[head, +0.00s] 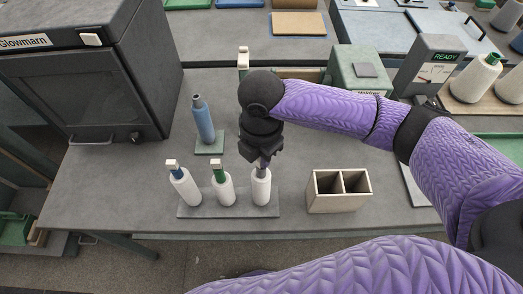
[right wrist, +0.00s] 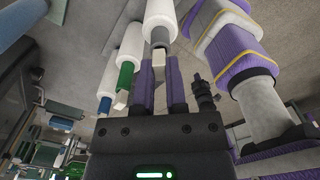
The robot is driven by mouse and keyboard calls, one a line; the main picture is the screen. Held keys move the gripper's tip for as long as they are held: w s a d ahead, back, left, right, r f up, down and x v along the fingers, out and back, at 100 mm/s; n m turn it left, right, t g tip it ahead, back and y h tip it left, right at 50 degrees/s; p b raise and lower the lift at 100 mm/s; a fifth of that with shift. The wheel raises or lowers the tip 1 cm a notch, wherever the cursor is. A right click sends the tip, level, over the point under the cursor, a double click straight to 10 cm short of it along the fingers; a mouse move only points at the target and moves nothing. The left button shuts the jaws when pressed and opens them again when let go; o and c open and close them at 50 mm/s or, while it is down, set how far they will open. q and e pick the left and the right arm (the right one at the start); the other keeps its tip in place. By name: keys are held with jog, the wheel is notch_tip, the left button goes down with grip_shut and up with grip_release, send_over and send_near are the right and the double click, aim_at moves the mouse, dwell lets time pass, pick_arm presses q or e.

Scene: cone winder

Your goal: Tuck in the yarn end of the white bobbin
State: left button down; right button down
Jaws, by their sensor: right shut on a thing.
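Three white bobbins stand in a row on a grey rack (head: 200,212): one with a blue tube top (head: 185,187), one with a green tube top (head: 223,188), and the rightmost with a grey tube top (head: 261,188). In the right wrist view this rightmost bobbin (right wrist: 161,20) shows a white block (right wrist: 158,62) at its grey tip. My right gripper (head: 264,163) is over this bobbin, shut on the white block between its purple fingers. I cannot make out a loose yarn end. My left gripper is not in view.
A two-compartment box (head: 338,203) stands right of the rack. A blue cone (head: 203,122) stands on a small plate behind it. A dark cabinet (head: 80,75) is at the left, and a green machine (head: 356,70) is behind. The table front-left is clear.

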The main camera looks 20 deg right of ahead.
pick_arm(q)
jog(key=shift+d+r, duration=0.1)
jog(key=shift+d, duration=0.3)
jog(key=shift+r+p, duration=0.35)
pick_arm(e)
jog(key=shift+f, duration=0.2)
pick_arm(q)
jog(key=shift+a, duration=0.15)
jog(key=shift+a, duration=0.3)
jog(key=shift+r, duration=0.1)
pick_arm(e)
jog(key=shift+p, duration=0.4)
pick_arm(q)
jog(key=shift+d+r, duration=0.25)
pick_arm(e)
jog(key=shift+f, duration=0.15)
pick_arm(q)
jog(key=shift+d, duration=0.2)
